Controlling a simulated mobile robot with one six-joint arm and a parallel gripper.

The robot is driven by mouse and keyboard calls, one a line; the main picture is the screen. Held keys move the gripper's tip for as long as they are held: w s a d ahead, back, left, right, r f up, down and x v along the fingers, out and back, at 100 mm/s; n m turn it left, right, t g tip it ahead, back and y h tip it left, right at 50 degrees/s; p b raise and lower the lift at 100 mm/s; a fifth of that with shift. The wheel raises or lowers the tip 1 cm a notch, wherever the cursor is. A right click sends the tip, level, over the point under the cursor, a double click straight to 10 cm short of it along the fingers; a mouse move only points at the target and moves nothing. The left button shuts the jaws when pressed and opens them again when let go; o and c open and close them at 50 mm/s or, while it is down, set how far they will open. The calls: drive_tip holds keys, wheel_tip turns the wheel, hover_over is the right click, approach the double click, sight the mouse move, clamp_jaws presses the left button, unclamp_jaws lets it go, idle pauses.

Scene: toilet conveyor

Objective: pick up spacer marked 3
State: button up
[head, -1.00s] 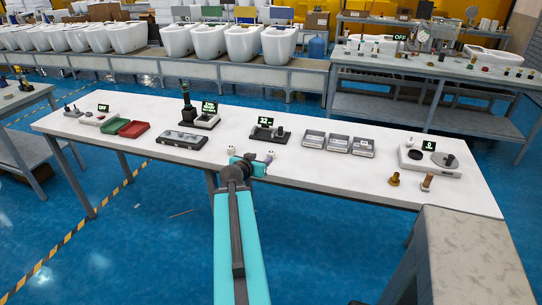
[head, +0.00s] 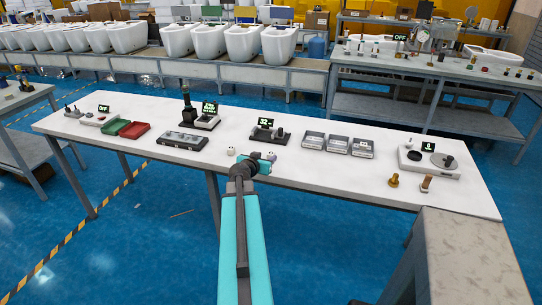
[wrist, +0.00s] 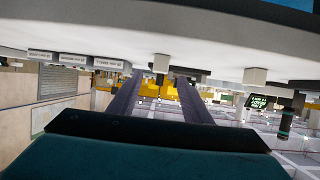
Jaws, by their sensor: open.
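My gripper (head: 262,160) is at the front edge of the white table, low and just in front of the middle station. Its two dark fingers show spread apart in the wrist view (wrist: 159,80), with nothing between them. I cannot tell which one is marked 3.
A dark station (head: 268,133) with a display reading 32 stands behind my gripper. Three grey trays (head: 338,144) are to its right, and a flat black tray (head: 182,140) to its left. Brass pieces (head: 393,180) stand near a white scale (head: 428,163) at the right.

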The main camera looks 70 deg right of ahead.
sight(270, 154)
drive_tip(key=shift+p+x, duration=0.35)
drive_tip(key=shift+x, duration=1.1)
drive_tip(key=shift+p+x, duration=1.05)
drive_tip(key=shift+x, duration=0.45)
drive_tip(key=shift+p+x, duration=0.45)
drive_tip(key=shift+x, duration=0.7)
drive_tip(key=c, duration=1.1)
drive_tip(key=shift+c, duration=0.2)
drive_tip(key=shift+r, duration=0.15)
